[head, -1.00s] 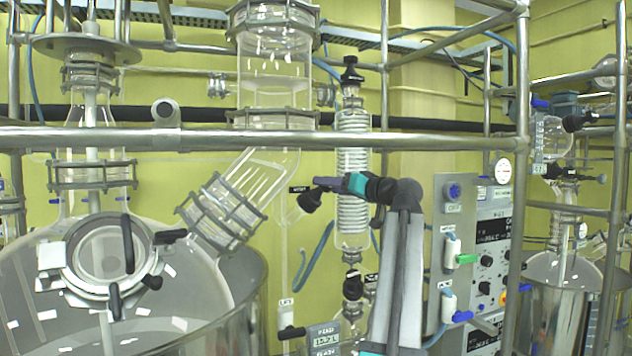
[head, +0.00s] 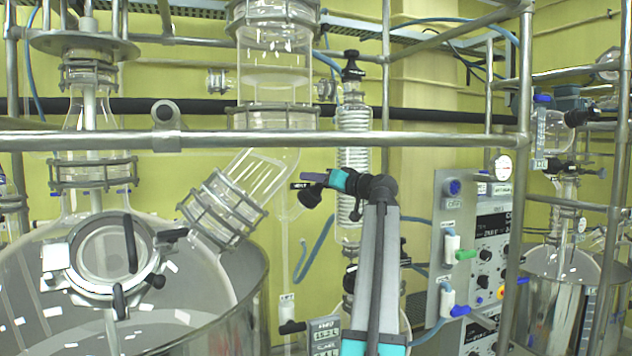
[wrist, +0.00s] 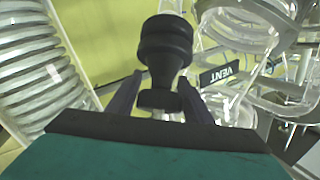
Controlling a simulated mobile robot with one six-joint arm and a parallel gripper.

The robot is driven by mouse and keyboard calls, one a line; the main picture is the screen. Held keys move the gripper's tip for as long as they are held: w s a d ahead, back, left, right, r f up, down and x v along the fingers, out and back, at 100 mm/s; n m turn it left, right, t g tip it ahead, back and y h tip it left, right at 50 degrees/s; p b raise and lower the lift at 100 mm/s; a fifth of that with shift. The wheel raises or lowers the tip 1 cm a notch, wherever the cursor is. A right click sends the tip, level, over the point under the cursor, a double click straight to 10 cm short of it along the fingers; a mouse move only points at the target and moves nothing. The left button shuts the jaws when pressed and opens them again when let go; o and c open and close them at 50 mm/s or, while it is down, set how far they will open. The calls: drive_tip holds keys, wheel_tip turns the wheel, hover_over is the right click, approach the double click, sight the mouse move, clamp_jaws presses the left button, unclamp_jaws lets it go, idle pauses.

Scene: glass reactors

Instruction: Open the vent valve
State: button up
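The vent valve's black knob (head: 309,196) is on the glass below the VENT label, right of the slanted glass neck in the head view. In the wrist view, the knob (wrist: 165,45) stands upright in the middle, with a narrower neck and a small end disc. My gripper (wrist: 161,88) has one dark finger on each side of this neck and disc. The fingers appear to touch the disc's edges, with no clear gap. In the head view, my gripper (head: 314,177) reaches the knob from the right and partly hides it. The VENT label (wrist: 219,74) is right of the knob.
A coiled glass condenser (head: 352,180) stands close behind my arm, and also at the left in the wrist view (wrist: 35,60). A metal rail (head: 250,139) crosses above. The large glass reactor (head: 180,270) is at left, and a control panel (head: 470,250) at right.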

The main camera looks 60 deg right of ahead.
drive_tip(key=c, duration=0.7)
drive_tip(key=shift+o, duration=0.3)
drive_tip(key=n+t+y+b, duration=0.1)
drive_tip(key=n+y+b, duration=0.1)
drive_tip(key=b, duration=0.4)
drive_tip(key=shift+a+n, duration=0.15)
drive_tip(key=shift+n, duration=0.25)
drive_tip(key=shift+c, duration=0.2)
drive_tip(key=n+y+b, duration=0.2)
drive_tip(key=b, duration=0.1)
drive_tip(key=shift+a+r, duration=0.1)
drive_tip(key=shift+a, duration=0.05)
drive_tip(key=shift+a+r+n+y+b, duration=0.15)
drive_tip(key=shift+n+y+b, duration=0.2)
drive_tip(key=shift+n+y, duration=0.4)
drive_tip(key=n+y+p, duration=0.1)
drive_tip(key=n+p, duration=0.1)
drive_tip(key=n+y+p, duration=0.1)
drive_tip(key=shift+a+r+n+y, duration=0.25)
drive_tip(key=shift+a+y, duration=0.1)
drive_tip(key=shift+a+n+y+p, duration=0.1)
drive_tip(key=shift+n+y+p, duration=0.2)
drive_tip(key=shift+n+p, duration=0.35)
drive_tip(key=n+y+p, duration=0.1)
drive_tip(key=p, duration=0.1)
drive_tip(key=n+y+p, duration=0.1)
drive_tip(key=p, duration=0.1)
drive_tip(key=shift+s+a+g+p, duration=0.1)
drive_tip(key=shift+a+g+p, duration=0.1)
drive_tip(key=shift+g+p, duration=0.2)
